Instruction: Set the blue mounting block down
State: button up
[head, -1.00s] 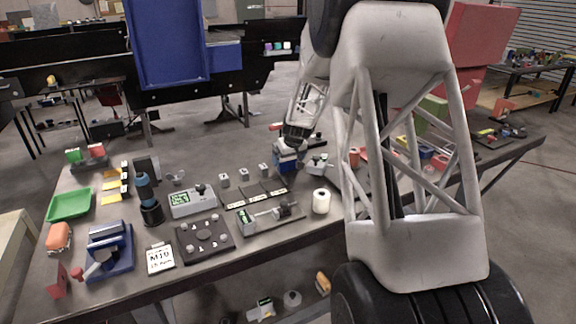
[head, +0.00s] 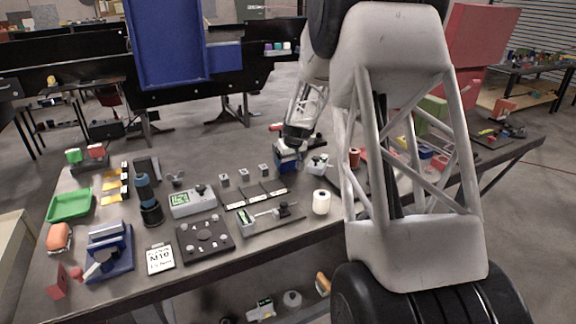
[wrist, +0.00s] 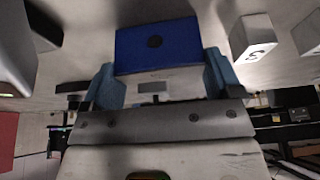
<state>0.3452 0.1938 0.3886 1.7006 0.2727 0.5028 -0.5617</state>
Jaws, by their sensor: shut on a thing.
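The blue mounting block (wrist: 157,47) is between the two light-blue fingers of my gripper (wrist: 162,78) in the wrist view. A dark round hole shows in its face. My gripper is shut on the block. In the head view my gripper (head: 288,150) is over the back part of the grey table (head: 225,267), with the blue block (head: 287,165) low at its tip. I cannot tell whether the block's underside touches the tabletop.
Small grey blocks (head: 243,175) stand in a row left of my gripper. A grey-white device (head: 318,164) is close on its right. Black labelled plates (head: 256,195) and a white roll (head: 321,202) lie nearer. In the wrist view a block marked S (wrist: 252,38) is beside the right finger.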

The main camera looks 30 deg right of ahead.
jog(key=shift+r, duration=0.2)
notch_tip(320, 180, up, 10)
jog(key=shift+f, duration=0.15)
dwell(0.4)
dwell(0.9)
jog(key=s+a, duration=0.4)
jog(key=a, duration=1.2)
jog(key=s+a, duration=0.4)
jog(key=a, duration=1.1)
jog(key=s+a+f, duration=0.3)
jog(key=s+a, duration=1.7)
jog(key=a, duration=0.3)
jog(key=shift+s+a, duration=0.2)
jog(key=shift+a, duration=0.2)
jog(key=shift+w, duration=0.15)
